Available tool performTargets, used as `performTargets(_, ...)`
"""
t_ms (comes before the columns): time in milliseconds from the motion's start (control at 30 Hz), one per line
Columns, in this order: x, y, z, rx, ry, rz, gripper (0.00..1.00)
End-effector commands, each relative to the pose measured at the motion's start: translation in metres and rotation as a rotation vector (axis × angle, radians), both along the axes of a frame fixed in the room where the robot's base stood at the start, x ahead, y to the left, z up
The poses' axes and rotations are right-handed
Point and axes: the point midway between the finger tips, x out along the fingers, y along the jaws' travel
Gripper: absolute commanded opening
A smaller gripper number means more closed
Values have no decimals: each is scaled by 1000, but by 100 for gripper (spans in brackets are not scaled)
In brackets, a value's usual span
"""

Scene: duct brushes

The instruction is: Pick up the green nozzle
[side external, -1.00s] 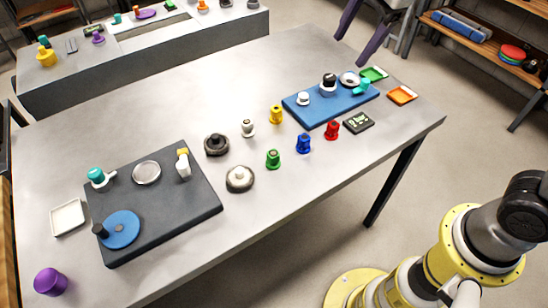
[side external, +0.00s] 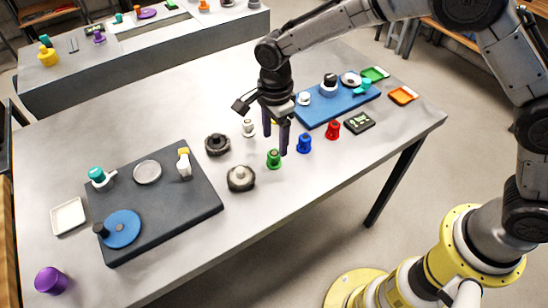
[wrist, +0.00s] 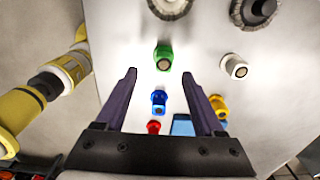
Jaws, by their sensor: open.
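The green nozzle (side external: 273,159) stands upright on the grey table. In the wrist view the green nozzle (wrist: 163,57) lies just beyond the fingertips, roughly centred between them. My gripper (side external: 276,140) is open and empty, its fingers pointing down above the table close to the green nozzle. In the wrist view my gripper (wrist: 160,74) shows two dark purple fingers spread apart, with the blue nozzle (wrist: 159,98) visible between them. In the side view the yellow nozzle is mostly hidden behind my gripper.
The blue nozzle (side external: 304,143) and red nozzle (side external: 333,130) stand right of the green one. A white nozzle (side external: 248,128) and two round brushes (side external: 240,179) (side external: 217,144) stand left. A dark board (side external: 205,205) and a blue board (side external: 318,117) flank them. The table's front is clear.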

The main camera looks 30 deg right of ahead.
Motion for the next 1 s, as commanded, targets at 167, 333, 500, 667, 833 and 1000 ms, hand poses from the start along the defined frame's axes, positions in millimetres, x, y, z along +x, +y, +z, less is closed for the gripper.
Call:
performTargets(167, 0, 0, -17, 0, 0, 0, 70)
performTargets(333, 2, -1, -30, -1, 2, -1, 70)
performTargets(500, 6, -2, -55, -1, 3, -1, 70)
performTargets(667, 6, -1, -70, 0, 0, 0, 70)
performTargets(833, 6, -1, -71, 0, -1, 0, 70)
performTargets(1000, 6, -1, -71, 0, -1, 0, 56)
